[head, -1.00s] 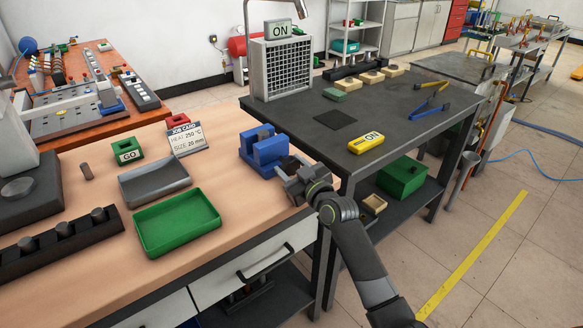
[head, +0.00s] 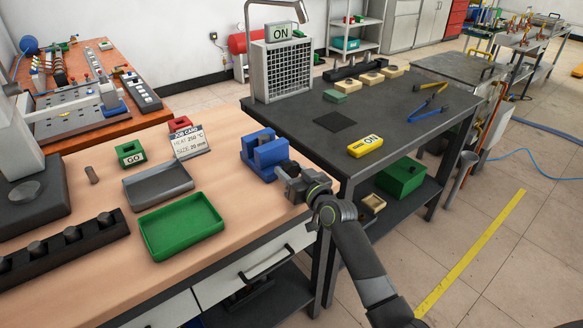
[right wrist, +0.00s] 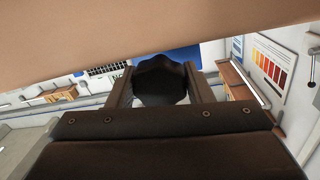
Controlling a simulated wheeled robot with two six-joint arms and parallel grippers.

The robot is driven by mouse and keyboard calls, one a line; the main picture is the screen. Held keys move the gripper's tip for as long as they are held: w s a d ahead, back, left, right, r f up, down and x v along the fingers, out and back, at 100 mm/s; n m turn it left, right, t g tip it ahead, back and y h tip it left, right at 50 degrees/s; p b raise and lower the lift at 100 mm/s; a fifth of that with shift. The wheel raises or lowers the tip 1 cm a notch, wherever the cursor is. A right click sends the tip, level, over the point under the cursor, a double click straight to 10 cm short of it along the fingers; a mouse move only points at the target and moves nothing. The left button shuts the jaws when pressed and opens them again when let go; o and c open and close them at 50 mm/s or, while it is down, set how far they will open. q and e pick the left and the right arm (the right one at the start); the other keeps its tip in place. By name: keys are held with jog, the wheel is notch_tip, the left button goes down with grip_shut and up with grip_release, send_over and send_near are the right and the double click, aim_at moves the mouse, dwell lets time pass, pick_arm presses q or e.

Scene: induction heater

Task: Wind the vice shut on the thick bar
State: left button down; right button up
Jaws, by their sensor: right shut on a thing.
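The blue vice (head: 268,158) stands on the right end of the wooden bench, with a dark gap between its blue jaws. Something dark grey shows in that gap, but it is too small to tell whether it is the thick bar. My right gripper (head: 287,172) is at the near right side of the vice. In the right wrist view its fingers are shut on a dark, rounded knob (right wrist: 161,82), the vice's handle, with blue of the vice behind it. The screw is hidden. My left gripper is out of view.
A green tray (head: 181,227) and a grey tray (head: 158,184) lie left of the vice. A small brown rod (head: 92,175) lies by the green GO block (head: 130,153). A dark rack (head: 62,246) is at the left. A dark table (head: 400,112) stands behind my right arm.

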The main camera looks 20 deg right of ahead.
jog(key=shift+m+p, duration=0.5)
jog(key=shift+m, duration=0.6)
jog(key=o, duration=1)
jog(key=v, duration=1.7)
jog(key=shift+s+d+r, duration=0.2)
